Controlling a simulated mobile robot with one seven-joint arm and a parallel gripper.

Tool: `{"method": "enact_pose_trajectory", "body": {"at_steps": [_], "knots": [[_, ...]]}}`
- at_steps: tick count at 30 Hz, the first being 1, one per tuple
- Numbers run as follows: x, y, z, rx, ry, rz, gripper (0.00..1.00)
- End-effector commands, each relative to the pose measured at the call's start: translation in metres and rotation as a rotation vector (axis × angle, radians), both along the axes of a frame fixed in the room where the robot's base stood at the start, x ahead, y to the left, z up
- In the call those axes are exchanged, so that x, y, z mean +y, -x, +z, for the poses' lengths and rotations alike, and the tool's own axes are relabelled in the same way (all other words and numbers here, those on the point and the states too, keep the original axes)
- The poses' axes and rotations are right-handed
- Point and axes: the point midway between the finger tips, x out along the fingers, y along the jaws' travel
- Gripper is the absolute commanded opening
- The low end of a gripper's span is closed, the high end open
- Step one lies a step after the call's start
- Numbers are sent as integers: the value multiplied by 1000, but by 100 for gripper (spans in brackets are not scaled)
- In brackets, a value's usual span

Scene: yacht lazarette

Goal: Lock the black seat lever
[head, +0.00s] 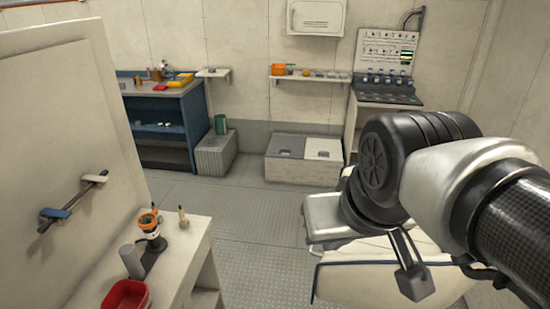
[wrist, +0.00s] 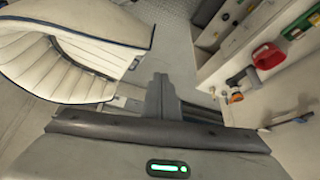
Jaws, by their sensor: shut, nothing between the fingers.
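My gripper (head: 415,283) is shut and empty. It hangs in front of the seat in the head view, and its closed fingers also show in the wrist view (wrist: 162,90). The cream seat (head: 385,286) has dark blue piping and is partly hidden by my arm. In the wrist view the seat (wrist: 85,60) lies to the left of the fingers, with ribbed padding. I cannot make out the black seat lever in either view. Grey rail-like parts (wrist: 128,103) show low beside the seat, partly hidden by my gripper.
A cream counter (head: 190,245) at the left holds a red bin (head: 126,296) and an orange-topped item (head: 148,222). A panel above it carries a bar with blue and white handles (head: 72,202). Open floor (head: 255,230) lies between counter and seat. Storage boxes (head: 303,160) stand behind.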

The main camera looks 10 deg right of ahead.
Motion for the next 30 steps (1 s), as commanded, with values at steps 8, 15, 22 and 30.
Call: {"method": "enact_pose_trajectory", "body": {"at_steps": [8,15,22,30], "knots": [[0,0,0,0,0,0,0],[-1,-10,-39,134,21,-35,0],[-9,-37,-137,456,191,-173,0],[-14,-77,-262,652,601,-356,0]]}}
